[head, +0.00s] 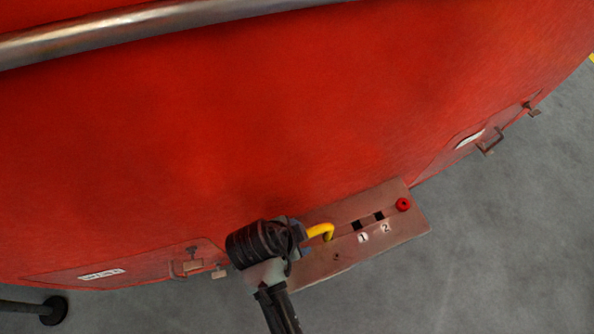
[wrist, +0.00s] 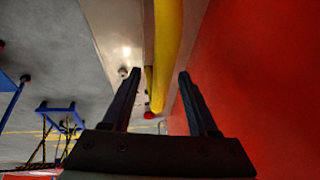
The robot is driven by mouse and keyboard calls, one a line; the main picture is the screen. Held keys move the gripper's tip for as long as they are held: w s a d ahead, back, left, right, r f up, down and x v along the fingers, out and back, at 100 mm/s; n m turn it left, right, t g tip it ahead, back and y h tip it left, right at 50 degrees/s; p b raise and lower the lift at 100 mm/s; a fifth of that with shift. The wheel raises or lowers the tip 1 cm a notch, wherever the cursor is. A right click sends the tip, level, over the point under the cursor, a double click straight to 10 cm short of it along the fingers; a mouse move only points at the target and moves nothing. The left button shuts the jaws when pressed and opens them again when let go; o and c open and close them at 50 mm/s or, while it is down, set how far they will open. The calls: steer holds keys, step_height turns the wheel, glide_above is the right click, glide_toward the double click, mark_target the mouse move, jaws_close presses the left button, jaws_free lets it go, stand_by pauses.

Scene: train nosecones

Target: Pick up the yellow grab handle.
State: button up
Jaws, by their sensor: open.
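The yellow grab handle (head: 322,230) is a bent yellow bar on a brownish metal panel at the foot of the red nosecone. In the head view my arm hides its left part. In the wrist view the handle (wrist: 167,55) runs down from the top edge, and its lower end lies between my two fingers. My gripper (wrist: 158,75) is open, one finger on each side of the handle's line, and holds nothing. I cannot tell whether a finger touches the handle. In the head view the fingers are mostly hidden behind my wrist.
The panel (head: 400,231) has a red knob (head: 403,204) and two dark slots marked 1 and 2. The red nosecone (head: 250,120) curves close beside my gripper. Hatches with small brackets (head: 490,141) sit on either side. Grey floor (head: 510,240) is open at the right.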

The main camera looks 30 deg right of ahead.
steer(key=shift+x, duration=1.5)
jaws_close()
steer(key=shift+w+r, duration=0.1)
